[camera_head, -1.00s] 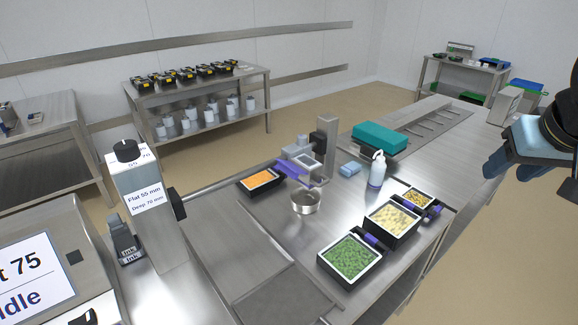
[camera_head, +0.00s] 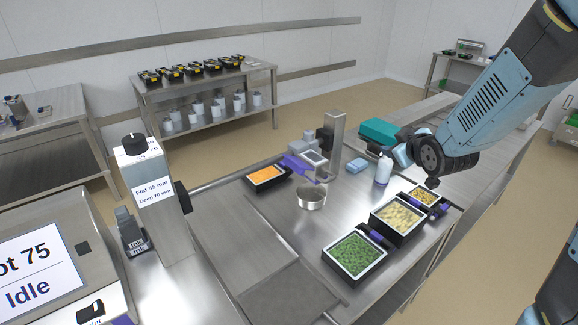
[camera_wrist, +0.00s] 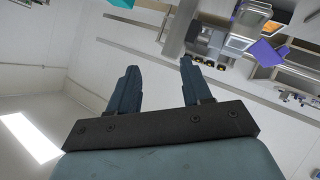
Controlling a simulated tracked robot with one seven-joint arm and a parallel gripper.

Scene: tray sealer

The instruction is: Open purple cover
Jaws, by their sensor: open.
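A flat purple piece (camera_head: 299,165), which may be the cover, sits beside the small grey device (camera_head: 313,157) near the middle of the bench. It also shows at the upper right of the tilted wrist view (camera_wrist: 262,53). Whether it is hinged or shut is too small to tell. My gripper (camera_wrist: 158,68) is open, with nothing between its two dark blue fingers. In the head view my arm reaches in from the right, its hand near the white bottle (camera_head: 384,168) and apart from the purple piece; the fingertips are not clear there.
A metal bowl (camera_head: 311,197) stands in front of the grey device. Food trays hold orange food (camera_head: 265,174), green food (camera_head: 355,255) and pale food (camera_head: 398,217). A metal post (camera_head: 335,140) rises beside the device.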

